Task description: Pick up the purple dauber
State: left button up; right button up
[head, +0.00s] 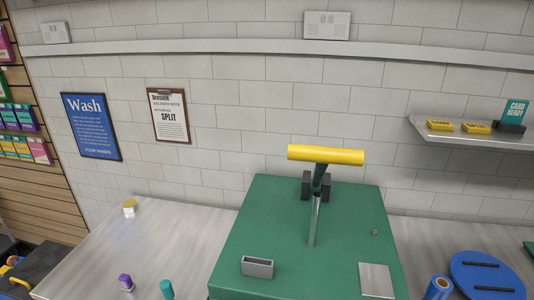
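A small upright item with a purple top (125,281), which looks like the purple dauber, stands on the grey metal counter (165,240) at the lower left. A teal one (167,290) stands just to its right, cut off by the bottom edge of the view. A yellow-topped one (129,208) stands farther back, near the wall. Neither of my grippers shows in the head view.
A green block-like station (240,240) with a yellow-handled lever (325,155) stands right of the purple item. A small grey holder (257,267) and a pale plate (377,280) are on it. A blue disc (487,276) and blue cylinder (438,288) lie farther right.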

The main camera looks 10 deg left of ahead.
aim_at(125, 281)
jog(key=i+j+u, duration=0.1)
jog(key=u, duration=1.25)
jog(key=z, duration=1.65)
jog(key=u, duration=1.6)
jog(key=i+j+z, duration=0.1)
jog(key=j+z, duration=0.7)
jog(key=z, duration=0.15)
